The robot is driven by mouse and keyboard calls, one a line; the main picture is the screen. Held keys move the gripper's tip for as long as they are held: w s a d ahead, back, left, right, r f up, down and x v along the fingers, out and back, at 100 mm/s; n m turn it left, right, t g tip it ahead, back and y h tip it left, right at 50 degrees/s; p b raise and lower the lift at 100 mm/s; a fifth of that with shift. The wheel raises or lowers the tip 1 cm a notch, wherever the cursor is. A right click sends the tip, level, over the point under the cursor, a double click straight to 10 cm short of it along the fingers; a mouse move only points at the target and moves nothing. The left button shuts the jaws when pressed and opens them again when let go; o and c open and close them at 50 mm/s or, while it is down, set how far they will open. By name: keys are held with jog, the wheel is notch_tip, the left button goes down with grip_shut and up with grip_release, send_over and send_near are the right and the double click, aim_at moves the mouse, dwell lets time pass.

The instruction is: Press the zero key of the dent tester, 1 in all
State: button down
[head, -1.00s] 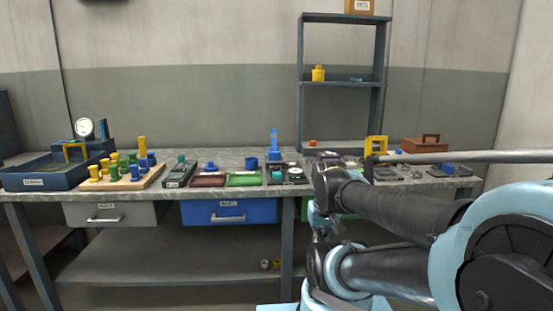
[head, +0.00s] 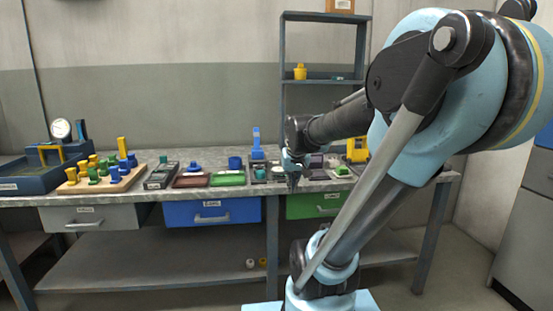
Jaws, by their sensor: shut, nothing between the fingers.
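My gripper (head: 293,183) is shut and empty, pointing down over the front part of the bench, right of the blue upright device (head: 256,144). Dark flat units stand around the foot of that device, partly hidden by my gripper. A grey box with a teal top piece (head: 161,176) stands further left. A round white dial gauge (head: 61,129) stands at the far left. None carries a readable label, so I cannot tell which one is the dent tester. The zero key is too small to make out.
The grey bench (head: 110,199) is crowded. A peg board (head: 100,184), a red tray (head: 190,181) and a green tray (head: 228,179) line its front. A yellow frame (head: 357,150) stands right of my gripper. A shelf rack (head: 283,90) rises behind.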

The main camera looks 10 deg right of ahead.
jog(key=w+r+t, duration=0.1)
jog(key=w+r, duration=0.2)
jog(key=w, duration=0.7)
jog(key=w+r+t, duration=0.1)
jog(key=w+r, duration=0.2)
jog(key=w, duration=0.7)
jog(key=w+r+t, duration=0.2)
jog(key=w+r, duration=0.1)
jog(key=w, duration=0.8)
jog(key=shift+r, duration=0.35)
jog(key=shift+w, duration=0.1)
send_over(276, 163)
jog(key=f, duration=0.6)
jog(key=shift+w+d+f, duration=0.1)
jog(key=shift+w+f, duration=0.2)
jog(key=shift+f, duration=0.05)
notch_tip(276, 163, down, 3)
jog(key=shift+w, duration=0.15)
jog(key=shift+f, duration=0.7)
